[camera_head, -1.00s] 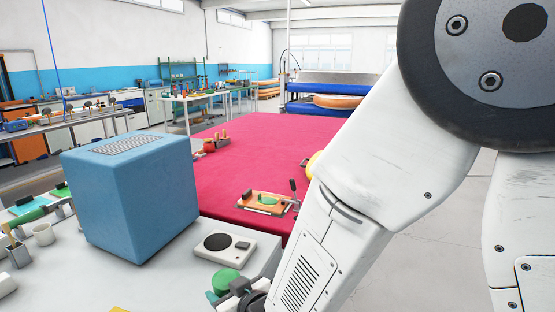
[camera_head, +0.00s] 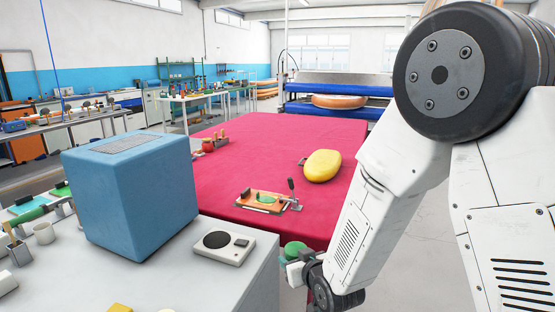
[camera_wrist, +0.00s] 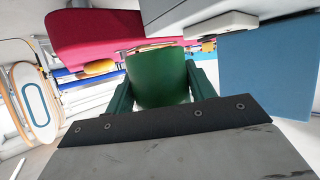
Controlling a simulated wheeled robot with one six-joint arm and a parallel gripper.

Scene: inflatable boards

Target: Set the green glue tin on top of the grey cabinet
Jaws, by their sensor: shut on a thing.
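My gripper (camera_head: 298,266) is shut on the green glue tin (camera_head: 295,251). It holds the tin in the air just beyond the right edge of a light grey unit, apart from it. In the wrist view the tin (camera_wrist: 156,78) sits upright in the picture between the two green fingers (camera_wrist: 158,88). The light grey unit (camera_head: 215,283), which looks like the grey cabinet, stands at front left with a flat top. Its grey side also shows at the top of the wrist view (camera_wrist: 185,10).
On the grey top stand a large blue box (camera_head: 130,195) and a white scale-like device (camera_head: 225,247); small items lie at left. Bare top lies in front of the box. Beyond is a red table (camera_head: 240,170) with a yellow float (camera_head: 322,165) and a wooden board (camera_head: 268,201).

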